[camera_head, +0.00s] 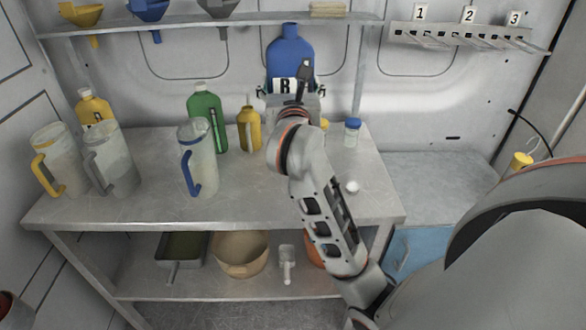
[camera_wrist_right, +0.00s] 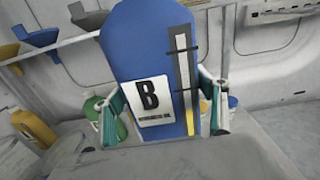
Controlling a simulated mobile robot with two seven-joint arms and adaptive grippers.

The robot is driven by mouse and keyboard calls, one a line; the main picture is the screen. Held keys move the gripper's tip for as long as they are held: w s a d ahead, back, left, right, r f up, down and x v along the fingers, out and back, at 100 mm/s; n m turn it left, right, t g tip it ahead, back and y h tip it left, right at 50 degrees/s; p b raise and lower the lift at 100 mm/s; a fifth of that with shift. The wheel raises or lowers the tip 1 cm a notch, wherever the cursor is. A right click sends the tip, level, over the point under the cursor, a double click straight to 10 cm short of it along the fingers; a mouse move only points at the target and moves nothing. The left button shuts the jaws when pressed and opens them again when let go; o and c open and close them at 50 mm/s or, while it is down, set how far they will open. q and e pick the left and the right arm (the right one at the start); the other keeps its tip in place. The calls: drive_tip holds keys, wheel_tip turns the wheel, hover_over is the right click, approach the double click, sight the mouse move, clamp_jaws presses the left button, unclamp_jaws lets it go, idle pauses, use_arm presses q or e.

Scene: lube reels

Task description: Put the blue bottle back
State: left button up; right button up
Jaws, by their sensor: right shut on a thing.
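The blue bottle (camera_head: 290,52) is at the back of the metal table, in front of the wall, and looks upright in the head view. It has a white label with a black B. My right gripper (camera_head: 290,93) is shut on its sides. In the wrist view the blue bottle (camera_wrist_right: 140,50) fills the middle, with the green-lined fingers of the right gripper (camera_wrist_right: 162,108) on either side of it and a level strip on its face. Its base is hidden behind my gripper, so I cannot tell whether it touches the table. My left gripper is not in view.
A green bottle (camera_head: 204,115), small yellow bottle (camera_head: 248,128) and larger yellow bottle (camera_head: 92,108) stand on the table (camera_head: 240,185) left of my arm. Clear jugs, one blue-handled (camera_head: 200,160), stand nearer. A funnel shelf (camera_head: 200,20) runs above. A small jar (camera_head: 352,132) stands right.

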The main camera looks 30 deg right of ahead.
use_arm(q)
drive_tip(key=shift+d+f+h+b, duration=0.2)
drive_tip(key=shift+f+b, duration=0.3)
drive_tip(key=shift+b, duration=0.2)
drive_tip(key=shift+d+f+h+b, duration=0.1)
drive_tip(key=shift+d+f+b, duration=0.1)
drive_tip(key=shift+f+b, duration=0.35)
use_arm(e)
wheel_tip(320, 180, down, 19)
drive_tip(key=shift+f, duration=0.25)
drive_tip(key=o, duration=1.8)
drive_tip(key=shift+s+f, duration=0.1)
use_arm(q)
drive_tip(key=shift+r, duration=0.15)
